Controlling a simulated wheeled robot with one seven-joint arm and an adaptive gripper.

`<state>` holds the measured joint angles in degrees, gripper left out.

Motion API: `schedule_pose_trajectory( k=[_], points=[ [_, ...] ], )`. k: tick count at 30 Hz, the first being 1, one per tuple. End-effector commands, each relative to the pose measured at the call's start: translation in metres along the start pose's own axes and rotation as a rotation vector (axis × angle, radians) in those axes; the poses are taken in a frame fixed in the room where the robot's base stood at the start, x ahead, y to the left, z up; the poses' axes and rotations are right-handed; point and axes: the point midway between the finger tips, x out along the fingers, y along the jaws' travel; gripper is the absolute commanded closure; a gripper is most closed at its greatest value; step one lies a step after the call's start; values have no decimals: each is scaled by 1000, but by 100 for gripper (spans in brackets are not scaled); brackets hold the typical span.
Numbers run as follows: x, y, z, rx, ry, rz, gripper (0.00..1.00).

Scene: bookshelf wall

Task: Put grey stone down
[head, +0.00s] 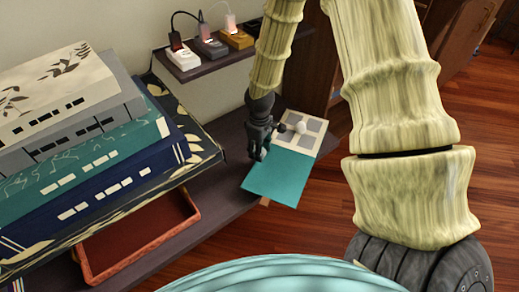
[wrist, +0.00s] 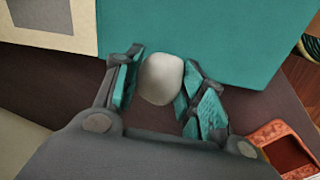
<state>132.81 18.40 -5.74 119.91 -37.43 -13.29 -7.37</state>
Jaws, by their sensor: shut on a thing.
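The grey stone (wrist: 161,79) is pale, smooth and rounded. In the wrist view it sits between the two teal-padded fingers of my gripper (wrist: 160,88), which is shut on it. In the head view my gripper (head: 271,142) is over a flat board with a teal part (head: 277,180) and a cream part with grey squares (head: 305,131). A pale round shape beside the fingers there seems to be the stone. I cannot tell whether the stone touches the board.
The board lies on a dark shelf (head: 222,203) and reaches its right edge. A small upper shelf (head: 205,62) holds several plugged-in blocks. Wooden floor lies right.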

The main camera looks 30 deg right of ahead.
Motion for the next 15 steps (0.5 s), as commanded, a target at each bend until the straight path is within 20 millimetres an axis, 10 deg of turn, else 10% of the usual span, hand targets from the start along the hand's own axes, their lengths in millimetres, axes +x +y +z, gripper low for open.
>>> schedule_pose_trajectory(
  k=[2, 3, 6, 15],
  points=[
    [2, 0, 0, 0, -1, 0, 89],
    [2, 0, 0, 0, -1, 0, 54],
    [2, 0, 0, 0, 0, 0, 38],
    [1, 0, 0, 0, 0, 0, 38]
  ],
)
